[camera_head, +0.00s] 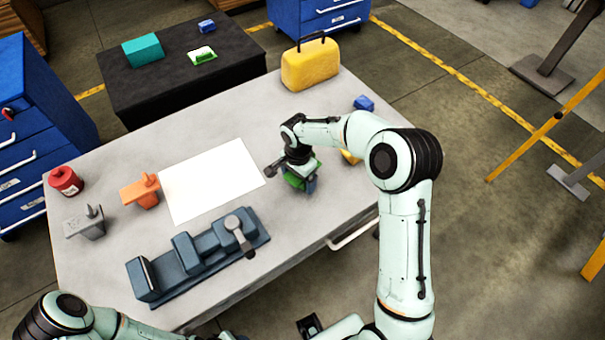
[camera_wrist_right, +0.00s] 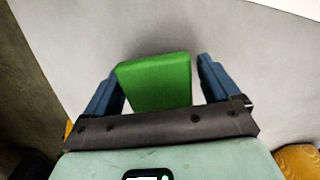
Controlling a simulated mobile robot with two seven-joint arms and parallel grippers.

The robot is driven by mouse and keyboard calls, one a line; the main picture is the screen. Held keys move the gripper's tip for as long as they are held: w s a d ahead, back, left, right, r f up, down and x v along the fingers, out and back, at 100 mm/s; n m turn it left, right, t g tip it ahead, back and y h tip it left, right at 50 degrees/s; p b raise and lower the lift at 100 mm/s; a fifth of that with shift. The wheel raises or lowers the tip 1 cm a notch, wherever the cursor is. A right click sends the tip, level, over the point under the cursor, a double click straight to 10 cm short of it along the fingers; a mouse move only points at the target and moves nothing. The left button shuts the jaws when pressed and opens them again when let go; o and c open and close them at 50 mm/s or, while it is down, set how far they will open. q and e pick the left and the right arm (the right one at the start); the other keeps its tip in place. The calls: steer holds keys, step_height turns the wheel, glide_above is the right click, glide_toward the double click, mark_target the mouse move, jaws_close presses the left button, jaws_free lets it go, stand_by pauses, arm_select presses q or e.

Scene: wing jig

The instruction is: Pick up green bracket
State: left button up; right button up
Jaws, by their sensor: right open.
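The green bracket (camera_wrist_right: 155,82) shows as a green block in the right wrist view, between the two blue fingers of my right gripper (camera_wrist_right: 161,72). The fingers are apart, with a visible gap between the bracket and the right-hand finger; the left-hand finger is very close to it. In the head view, my right gripper (camera_head: 302,184) points down at the grey table, right of the white sheet. The green bracket (camera_head: 292,180) is mostly hidden there by the gripper and wrist. My left arm shows at the lower left, but its gripper is not in view.
On the grey table (camera_head: 110,180) are a white sheet (camera_head: 210,181), a blue-grey fixture (camera_head: 200,250), an orange part (camera_head: 140,192), a grey part (camera_head: 85,225), a red can (camera_head: 65,181), a yellow case (camera_head: 310,66) and a blue part (camera_head: 364,103). A black table (camera_head: 180,90) stands behind.

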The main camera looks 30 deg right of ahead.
steer(key=c, duration=1.3)
